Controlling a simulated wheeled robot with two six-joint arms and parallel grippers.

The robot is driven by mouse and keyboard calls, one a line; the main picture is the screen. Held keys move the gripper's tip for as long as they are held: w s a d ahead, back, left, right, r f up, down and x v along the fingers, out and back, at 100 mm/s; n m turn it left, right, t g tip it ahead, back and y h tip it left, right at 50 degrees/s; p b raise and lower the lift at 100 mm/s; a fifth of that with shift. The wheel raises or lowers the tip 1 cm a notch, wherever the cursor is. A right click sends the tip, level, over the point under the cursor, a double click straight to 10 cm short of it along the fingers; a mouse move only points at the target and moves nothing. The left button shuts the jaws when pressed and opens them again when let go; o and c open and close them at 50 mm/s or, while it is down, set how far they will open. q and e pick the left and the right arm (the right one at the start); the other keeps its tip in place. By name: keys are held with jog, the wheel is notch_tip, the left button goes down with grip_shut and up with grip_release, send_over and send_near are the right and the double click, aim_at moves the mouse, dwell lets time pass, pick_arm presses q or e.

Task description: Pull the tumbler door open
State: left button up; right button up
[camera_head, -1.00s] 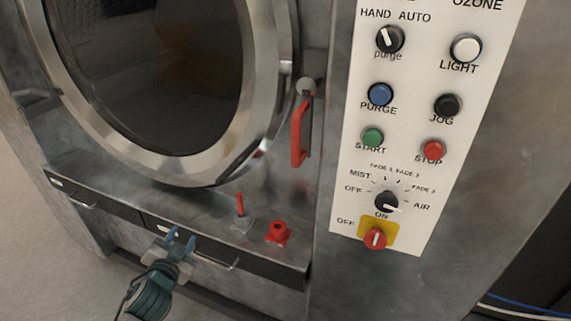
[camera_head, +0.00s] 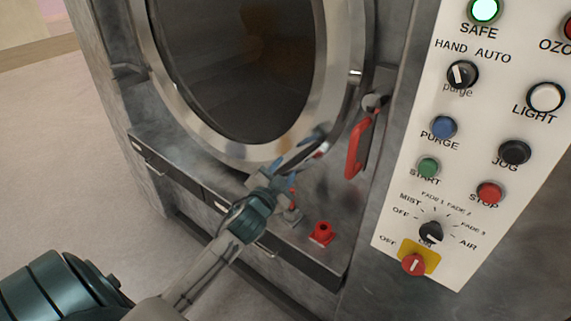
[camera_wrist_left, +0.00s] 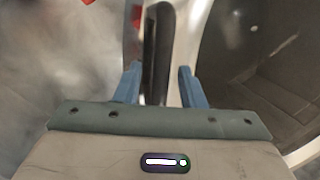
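The tumbler door (camera_head: 235,70) is a round dark window in a wide steel ring, and it looks closed against the machine. Its handle (camera_head: 312,160) is a dark bar at the lower right of the ring, partly covered by my gripper. My left gripper (camera_head: 292,153) is at this handle with its blue fingers apart. In the left wrist view the dark handle (camera_wrist_left: 159,50) stands upright between the two open fingers (camera_wrist_left: 160,84), nearer the left one. Contact cannot be told. The door's dark glass (camera_wrist_left: 265,45) fills the right there. My right gripper is in neither view.
A red lever (camera_head: 357,150) stands right of the door. A red fitting (camera_head: 322,233) sits on the ledge (camera_head: 300,252) below. The white control panel (camera_head: 470,150) with buttons and knobs is further right. Open floor (camera_head: 75,180) lies at the left.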

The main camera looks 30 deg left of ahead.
pick_arm(q)
jog(key=shift+w+a, duration=0.1)
jog(key=shift+w, duration=0.3)
jog(key=shift+c, duration=0.5)
grip_shut()
jog(key=shift+s+f, duration=0.1)
